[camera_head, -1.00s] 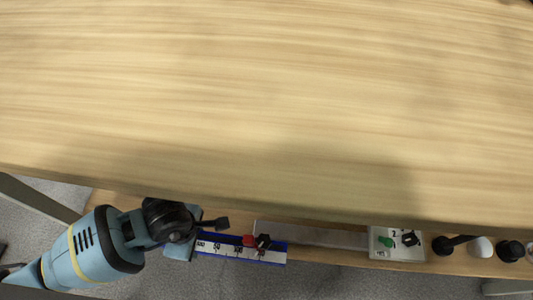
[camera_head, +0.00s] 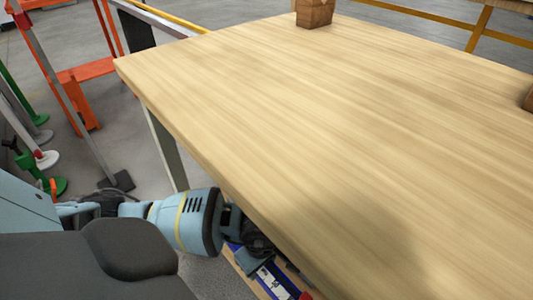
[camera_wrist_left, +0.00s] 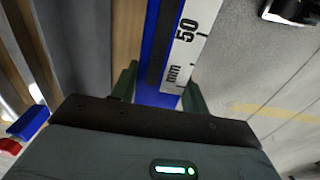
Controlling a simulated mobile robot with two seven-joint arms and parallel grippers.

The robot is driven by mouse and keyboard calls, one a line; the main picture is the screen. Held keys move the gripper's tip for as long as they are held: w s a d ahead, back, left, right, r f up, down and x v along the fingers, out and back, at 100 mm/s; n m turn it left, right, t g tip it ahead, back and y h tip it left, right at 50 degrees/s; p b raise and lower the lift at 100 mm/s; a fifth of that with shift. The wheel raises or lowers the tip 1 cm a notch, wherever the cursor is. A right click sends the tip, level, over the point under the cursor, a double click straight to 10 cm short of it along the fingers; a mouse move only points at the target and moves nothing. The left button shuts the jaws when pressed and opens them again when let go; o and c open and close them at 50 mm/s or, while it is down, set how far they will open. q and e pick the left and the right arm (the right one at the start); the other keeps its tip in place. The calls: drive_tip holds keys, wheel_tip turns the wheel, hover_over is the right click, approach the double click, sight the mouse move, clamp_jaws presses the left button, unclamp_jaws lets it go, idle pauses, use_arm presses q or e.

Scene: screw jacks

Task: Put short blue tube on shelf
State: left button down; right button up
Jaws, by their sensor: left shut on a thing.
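The short blue tube (camera_wrist_left: 151,45), a long blue piece with a white strip marked 50 and mm, runs up from between my left gripper's fingers in the left wrist view. My left gripper (camera_wrist_left: 160,93) is shut on its near end. In the head view my left gripper (camera_head: 252,260) is low, beside the near edge of the wooden tabletop, partly hidden by its own wrist. The tube (camera_head: 268,278) shows just beyond it, partly covered by the tabletop edge. I cannot tell whether it is lifted off its support. My right gripper is not in view.
The large wooden tabletop (camera_head: 330,130) is mostly clear, with a brown wooden block (camera_head: 314,13) at its far edge. An orange frame (camera_head: 85,72) and stands with green bases (camera_head: 42,137) are at the left. A red piece (camera_head: 305,295) lies near the tube.

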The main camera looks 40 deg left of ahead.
use_arm(q)
drive_tip(key=shift+w+a+f+b, duration=0.15)
drive_tip(key=shift+w+a+b, duration=0.35)
drive_tip(key=shift+w+a, duration=0.85)
drive_tip(key=shift+w+a+f+b, duration=0.15)
drive_tip(key=shift+w+a+b, duration=0.35)
drive_tip(key=shift+w+a, duration=0.85)
drive_tip(key=shift+s+a+f, duration=0.15)
drive_tip(key=shift+a+f, duration=0.1)
drive_tip(key=shift+a, duration=0.2)
drive_tip(key=shift+f+b, duration=0.95)
drive_tip(key=shift+f, duration=0.5)
drive_tip(key=shift+f, duration=0.15)
drive_tip(key=c, duration=1.1)
unclamp_jaws()
drive_tip(key=shift+s+f, duration=0.1)
drive_tip(key=o, duration=0.4)
